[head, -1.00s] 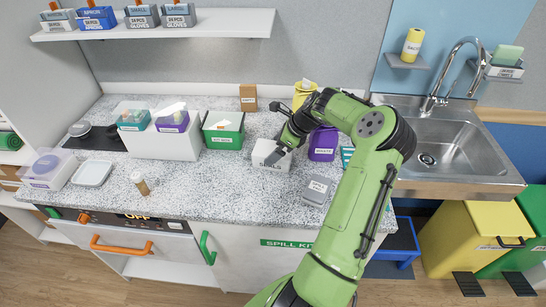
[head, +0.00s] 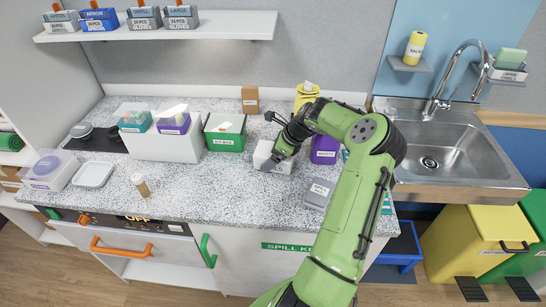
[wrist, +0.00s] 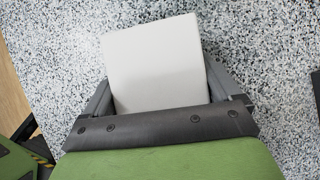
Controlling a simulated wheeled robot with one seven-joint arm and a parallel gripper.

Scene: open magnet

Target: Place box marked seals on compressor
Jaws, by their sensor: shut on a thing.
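A white box (head: 262,157) is at the middle of the speckled counter, below my gripper (head: 279,157) in the head view. In the wrist view the white box (wrist: 155,65) sits between the two grey fingers of my gripper (wrist: 160,85), which is shut on it. Its top is plain there. Its front marking is too small and partly covered to read. I cannot tell whether it is clear of the counter. A flat grey labelled box (head: 319,194) lies to the right, close to my arm. I cannot make out which thing is the compressor.
The counter's front left middle is clear around a small jar (head: 140,185).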

